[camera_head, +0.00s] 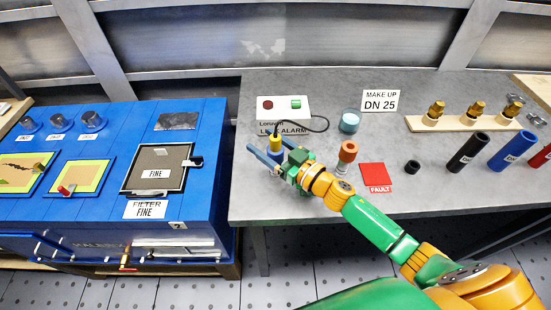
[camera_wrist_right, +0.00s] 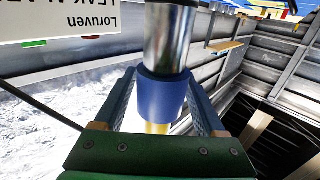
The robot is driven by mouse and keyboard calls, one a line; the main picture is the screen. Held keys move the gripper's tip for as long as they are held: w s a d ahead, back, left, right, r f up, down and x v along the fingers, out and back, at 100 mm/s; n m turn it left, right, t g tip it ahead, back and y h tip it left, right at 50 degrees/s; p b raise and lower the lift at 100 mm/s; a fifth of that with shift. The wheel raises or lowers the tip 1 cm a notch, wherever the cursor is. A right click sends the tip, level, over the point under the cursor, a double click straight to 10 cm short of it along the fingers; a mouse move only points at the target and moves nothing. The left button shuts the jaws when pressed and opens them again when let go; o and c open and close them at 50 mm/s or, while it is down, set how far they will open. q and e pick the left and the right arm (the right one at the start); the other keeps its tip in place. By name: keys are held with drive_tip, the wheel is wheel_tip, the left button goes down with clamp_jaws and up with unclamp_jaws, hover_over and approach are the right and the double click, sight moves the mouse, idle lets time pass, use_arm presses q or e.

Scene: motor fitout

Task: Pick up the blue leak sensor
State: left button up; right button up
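The blue leak sensor (camera_head: 275,147) stands upright on the grey bench in front of the alarm box, with a blue collar and a yellow top. In the right wrist view, its blue body (camera_wrist_right: 163,97) and metal part are between my right gripper's fingers (camera_wrist_right: 162,90). My right gripper (camera_head: 267,150) is around the sensor in the head view, with its fingers apart on both sides. They look open with small gaps, and firm contact is not visible. My left gripper is not in view.
The leak alarm box (camera_head: 283,108) with a black cable is just behind. A blue filter cabinet (camera_head: 215,170) borders the bench on the left.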

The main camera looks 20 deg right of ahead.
drive_tip(key=c, duration=1)
drive_tip(key=shift+r, duration=0.1)
